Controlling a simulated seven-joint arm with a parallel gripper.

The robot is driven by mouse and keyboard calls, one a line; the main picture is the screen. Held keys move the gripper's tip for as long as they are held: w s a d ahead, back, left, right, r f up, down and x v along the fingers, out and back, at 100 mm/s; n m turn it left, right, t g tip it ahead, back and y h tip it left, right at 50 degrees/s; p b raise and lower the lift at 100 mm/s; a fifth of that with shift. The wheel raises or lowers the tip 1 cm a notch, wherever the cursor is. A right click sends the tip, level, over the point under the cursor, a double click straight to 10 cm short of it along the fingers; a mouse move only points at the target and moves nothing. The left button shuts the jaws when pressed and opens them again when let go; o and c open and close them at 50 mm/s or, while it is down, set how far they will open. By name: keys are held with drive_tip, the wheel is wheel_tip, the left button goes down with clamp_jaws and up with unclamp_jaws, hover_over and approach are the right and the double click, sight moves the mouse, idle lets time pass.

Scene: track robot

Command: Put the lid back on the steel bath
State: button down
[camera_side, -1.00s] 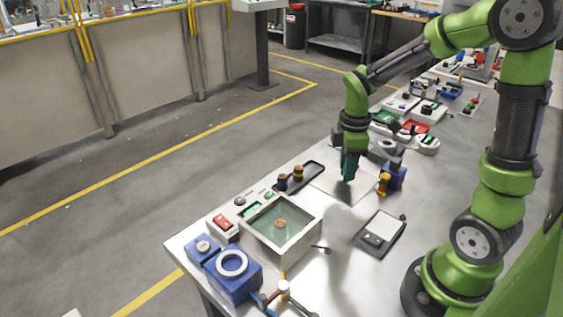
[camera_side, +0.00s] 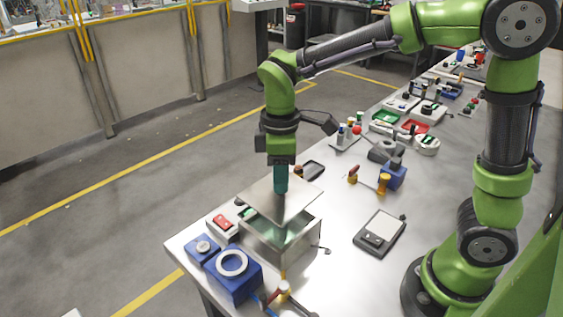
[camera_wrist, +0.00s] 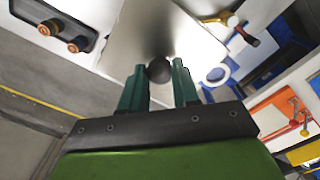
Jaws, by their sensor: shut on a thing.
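The steel bath (camera_side: 274,252) is an open square metal box with greenish liquid in it, near the front left of the bench. The lid (camera_side: 262,197) is a flat square metal plate. My gripper (camera_side: 281,188) points down and is shut on the lid's knob, holding the plate above the bath. The lid covers the rear part of the bath in the side view and sits a little toward the back left, with the front of the opening still showing. In the wrist view the dark round knob (camera_wrist: 159,70) is between the green fingertips, and the lid (camera_wrist: 185,30) fills the upper middle.
Blue blocks, one with a white ring (camera_side: 232,263), stand left of the bath. A red-switch box (camera_side: 222,224) is close behind them. A scale (camera_side: 380,232) lies to the right.

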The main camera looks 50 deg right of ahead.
sight(281, 197)
drive_tip(key=shift+f, duration=3)
drive_tip(key=shift+f, duration=0.5)
drive_tip(key=shift+c, duration=1.3)
unclamp_jaws()
drive_tip(key=shift+r, duration=3.5)
drive_tip(key=shift+c, duration=0.5)
clamp_jaws()
